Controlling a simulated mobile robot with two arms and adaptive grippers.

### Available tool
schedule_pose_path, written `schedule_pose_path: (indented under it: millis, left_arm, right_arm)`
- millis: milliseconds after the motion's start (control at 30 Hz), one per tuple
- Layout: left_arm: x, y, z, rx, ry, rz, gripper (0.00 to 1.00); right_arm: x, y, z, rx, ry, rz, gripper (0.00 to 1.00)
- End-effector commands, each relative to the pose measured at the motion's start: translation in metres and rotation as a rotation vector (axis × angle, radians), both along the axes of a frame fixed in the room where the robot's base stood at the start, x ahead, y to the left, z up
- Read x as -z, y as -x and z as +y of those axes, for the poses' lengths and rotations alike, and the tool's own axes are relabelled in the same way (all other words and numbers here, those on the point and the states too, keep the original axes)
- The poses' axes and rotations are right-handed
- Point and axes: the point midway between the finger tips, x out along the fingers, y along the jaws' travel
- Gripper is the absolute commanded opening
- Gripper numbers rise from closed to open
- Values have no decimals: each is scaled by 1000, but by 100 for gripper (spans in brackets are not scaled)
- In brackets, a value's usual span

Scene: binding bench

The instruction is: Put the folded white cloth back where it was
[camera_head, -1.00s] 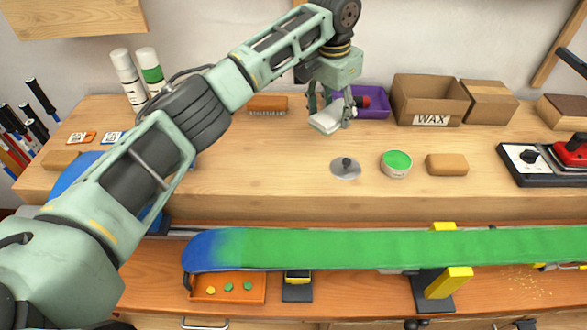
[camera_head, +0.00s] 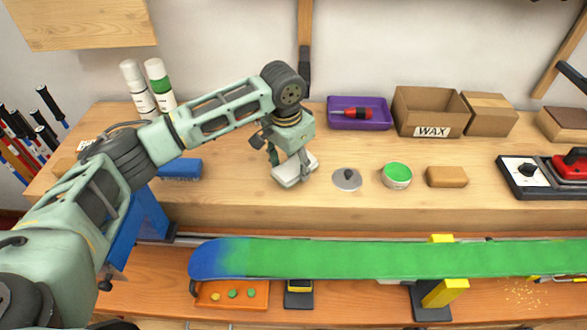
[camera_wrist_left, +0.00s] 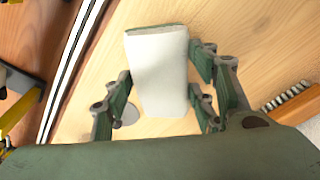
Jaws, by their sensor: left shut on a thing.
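The folded white cloth (camera_head: 296,172) is a small flat white block shape, low over the wooden bench top, left of the round metal lid. My left gripper (camera_head: 290,160) is shut on it from above. In the left wrist view the cloth (camera_wrist_left: 160,75) lies between the two green finger pads of my left gripper (camera_wrist_left: 163,95). I cannot tell whether the cloth touches the bench. My right gripper is not in view.
A metal lid with a knob (camera_head: 347,180) lies just right of the cloth, then a green wax tin (camera_head: 397,175) and a tan block (camera_head: 447,177). A purple tray (camera_head: 345,125) sits behind. The green ski base (camera_head: 400,260) runs along the front.

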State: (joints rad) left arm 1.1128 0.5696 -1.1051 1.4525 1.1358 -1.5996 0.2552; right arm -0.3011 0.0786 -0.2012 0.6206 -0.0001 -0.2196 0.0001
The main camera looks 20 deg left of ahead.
Motion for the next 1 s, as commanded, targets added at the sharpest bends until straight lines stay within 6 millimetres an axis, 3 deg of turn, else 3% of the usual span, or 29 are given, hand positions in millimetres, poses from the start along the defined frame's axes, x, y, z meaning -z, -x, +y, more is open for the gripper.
schedule_pose_path:
  millis: [200, 567, 600, 800, 1000]
  left_arm:
    - [28, 1, 0, 1, -2, 3, 32]
    - [34, 0, 0, 1, -1, 1, 32]
    - [34, 0, 0, 1, -1, 1, 54]
    - [34, 0, 0, 1, -1, 0, 71]
    - [34, 0, 0, 1, -1, 0, 71]
  right_arm:
    - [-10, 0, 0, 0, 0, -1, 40]
    - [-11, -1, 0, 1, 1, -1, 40]
    - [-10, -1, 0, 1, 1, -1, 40]
    - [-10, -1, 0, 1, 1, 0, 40]
    - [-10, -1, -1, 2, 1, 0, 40]
